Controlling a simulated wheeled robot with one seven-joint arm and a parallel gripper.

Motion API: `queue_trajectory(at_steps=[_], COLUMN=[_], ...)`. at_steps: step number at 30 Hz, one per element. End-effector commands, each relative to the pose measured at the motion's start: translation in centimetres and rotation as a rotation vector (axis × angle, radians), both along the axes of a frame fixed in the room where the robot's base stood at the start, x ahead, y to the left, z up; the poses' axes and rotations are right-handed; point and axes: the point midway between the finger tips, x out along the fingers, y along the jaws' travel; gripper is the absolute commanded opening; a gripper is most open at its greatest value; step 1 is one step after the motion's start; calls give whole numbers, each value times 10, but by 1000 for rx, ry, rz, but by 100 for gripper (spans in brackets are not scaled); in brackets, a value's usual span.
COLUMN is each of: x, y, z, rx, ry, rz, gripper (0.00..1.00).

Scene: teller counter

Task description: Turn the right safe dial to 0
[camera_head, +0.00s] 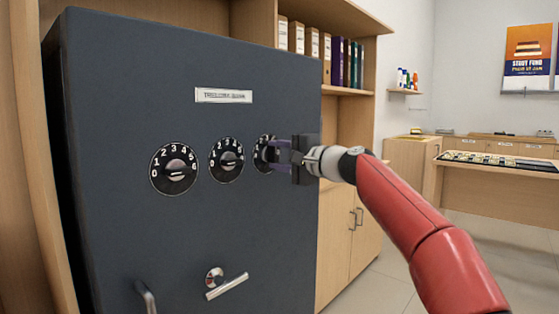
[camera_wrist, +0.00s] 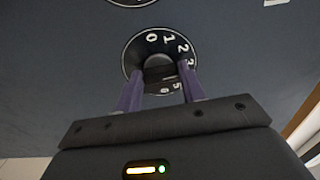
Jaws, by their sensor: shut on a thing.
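The right safe dial (camera_head: 260,154) is a black disc with white numbers on the dark safe door, partly hidden behind my gripper in the head view. In the wrist view the dial (camera_wrist: 145,45) shows 0, 1, 2, 3 and 5 around its grey knob (camera_wrist: 158,72). My gripper (camera_head: 274,153) is at the dial, its purple fingers on either side of the knob and shut on it. In the wrist view my gripper (camera_wrist: 158,84) covers part of the dial's lower edge. A light mark shows on the knob, but I cannot tell which number it points to.
The left dial (camera_head: 174,169) and middle dial (camera_head: 227,160) sit close by on the safe door (camera_head: 110,80). A label plate (camera_head: 223,96) is above them. A lever handle (camera_head: 227,286) sticks out below. A binder shelf (camera_head: 348,91) stands right of the safe.

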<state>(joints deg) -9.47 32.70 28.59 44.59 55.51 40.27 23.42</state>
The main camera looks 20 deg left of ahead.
Motion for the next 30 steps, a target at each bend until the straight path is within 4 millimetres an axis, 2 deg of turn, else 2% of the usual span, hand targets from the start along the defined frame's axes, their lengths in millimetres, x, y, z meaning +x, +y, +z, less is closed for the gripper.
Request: queue_trajectory(at_steps=[30], x=[0], y=[1], z=[-8], rx=[-371], ry=[-891], rz=[5], gripper=[17])
